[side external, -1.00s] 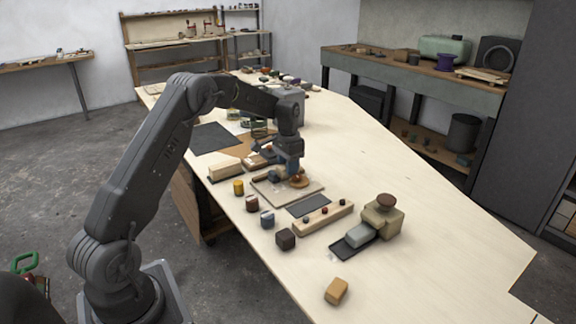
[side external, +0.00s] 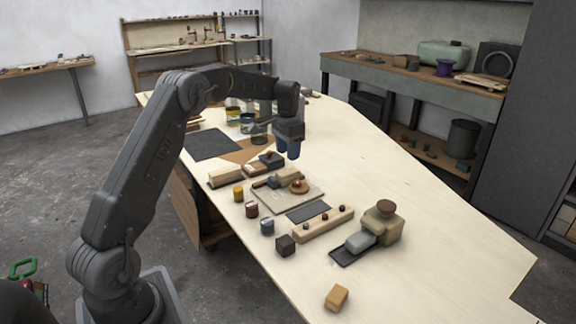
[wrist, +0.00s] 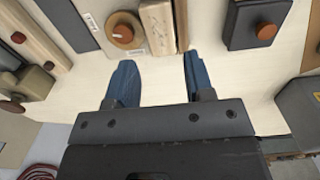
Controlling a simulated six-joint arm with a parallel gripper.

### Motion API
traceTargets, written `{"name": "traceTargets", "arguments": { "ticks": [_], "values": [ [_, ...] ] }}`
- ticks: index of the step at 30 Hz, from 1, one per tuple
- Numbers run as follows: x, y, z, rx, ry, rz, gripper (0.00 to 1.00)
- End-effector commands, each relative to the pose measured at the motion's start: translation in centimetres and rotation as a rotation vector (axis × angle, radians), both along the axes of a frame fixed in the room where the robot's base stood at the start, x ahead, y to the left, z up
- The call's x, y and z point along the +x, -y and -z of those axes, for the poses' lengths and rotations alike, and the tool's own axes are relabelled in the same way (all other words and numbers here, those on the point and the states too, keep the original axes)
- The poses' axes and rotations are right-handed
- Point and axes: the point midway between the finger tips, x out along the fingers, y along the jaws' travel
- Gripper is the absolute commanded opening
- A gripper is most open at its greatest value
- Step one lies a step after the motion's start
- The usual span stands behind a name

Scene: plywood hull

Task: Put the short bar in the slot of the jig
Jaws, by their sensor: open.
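The jig is a pale board (side external: 268,196) on the bench, with a round wooden knob (side external: 299,187); its pale board (wrist: 97,14) and orange-topped knob (wrist: 122,33) show in the wrist view. A wooden bar (wrist: 157,27), which looks like the short bar, lies on the jig between the knob and a darker strip (wrist: 182,25). It also shows in the side view (side external: 290,177). Whether it is fully seated in the slot I cannot tell. My gripper (side external: 293,153) is open and empty above the bench, behind and apart from the jig. Its blue fingers (wrist: 157,72) have bare bench between them.
A dark block with an orange knob (side external: 270,159) and a pale bar (side external: 226,176) stand near the jig. Several small pots and blocks line the near edge. A dark pad (side external: 308,212), a pegged wooden bar (side external: 323,224) and a stamp-like tool (side external: 384,222) lie in front. The bench's right is clear.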

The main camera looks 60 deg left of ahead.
Motion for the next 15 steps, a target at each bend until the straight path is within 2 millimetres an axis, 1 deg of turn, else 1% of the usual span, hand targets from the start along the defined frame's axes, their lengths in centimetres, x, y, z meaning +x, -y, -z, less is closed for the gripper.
{"name": "traceTargets", "arguments": {
  "ticks": [1,4,6,11,14,15],
  "values": [
    [0.1,0.0,-1.1,0.002,0.003,0.0,0.48],
    [0.0,0.0,-2.7,0.001,0.002,0.0,0.48],
    [0.0,0.0,-3.6,0.001,0.002,0.0,0.48],
    [-0.1,0.3,-4.9,0.002,0.003,0.001,0.48],
    [-0.6,1.8,-6.4,0.01,0.021,0.004,0.48],
    [-1.0,2.8,-7.3,0.016,0.033,0.004,0.48]
  ]
}}
